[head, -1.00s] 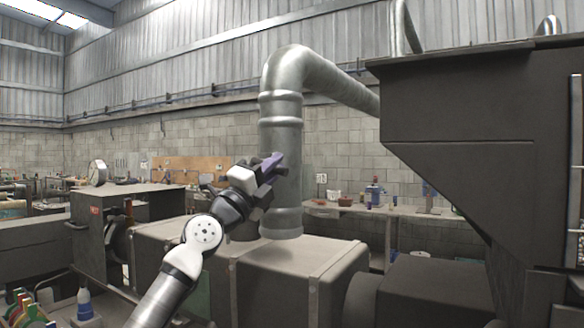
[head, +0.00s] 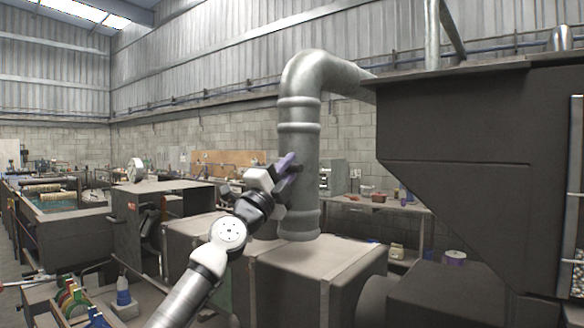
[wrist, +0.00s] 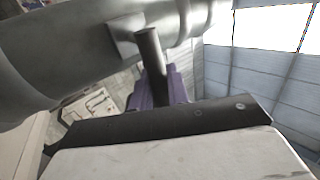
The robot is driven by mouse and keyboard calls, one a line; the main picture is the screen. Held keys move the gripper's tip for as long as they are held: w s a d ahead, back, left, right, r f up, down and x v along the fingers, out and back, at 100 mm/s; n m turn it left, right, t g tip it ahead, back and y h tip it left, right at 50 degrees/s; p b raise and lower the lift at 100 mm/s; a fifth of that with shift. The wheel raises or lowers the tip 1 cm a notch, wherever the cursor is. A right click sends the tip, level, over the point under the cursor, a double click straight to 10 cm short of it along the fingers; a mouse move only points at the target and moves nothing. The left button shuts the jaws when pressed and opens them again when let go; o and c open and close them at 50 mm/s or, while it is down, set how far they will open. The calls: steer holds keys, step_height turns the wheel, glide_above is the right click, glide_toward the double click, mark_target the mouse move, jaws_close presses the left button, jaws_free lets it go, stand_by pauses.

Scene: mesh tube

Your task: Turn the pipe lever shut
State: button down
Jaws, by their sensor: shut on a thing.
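A grey metal pipe (head: 298,147) rises from a box-shaped duct and bends right at the top. In the wrist view the pipe (wrist: 60,60) crosses the upper left. A dark grey rod-like lever (wrist: 151,52) stands out from a small plate on the pipe's side. My gripper (wrist: 158,88), with purple fingers, is shut on the lever. The fingers and wrist body hide the lever's lower part. In the head view my gripper (head: 288,168) is against the pipe's left front side, and the lever cannot be made out there.
The duct box (head: 310,265) lies under the pipe. A large dark hopper (head: 460,130) fills the right side, close to the pipe. A workbench (head: 365,203) with small items stands behind. A dark cabinet (head: 165,215) is at the left.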

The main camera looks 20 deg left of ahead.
stand_by(0.3)
steer(key=c, duration=1.4)
jaws_free()
steer(key=shift+f, duration=0.1)
steer(key=b+v, duration=0.5)
steer(key=v, duration=0.8)
steer(key=shift+s, duration=0.35)
steer(key=shift+a+f, duration=0.1)
steer(key=shift+f, duration=0.05)
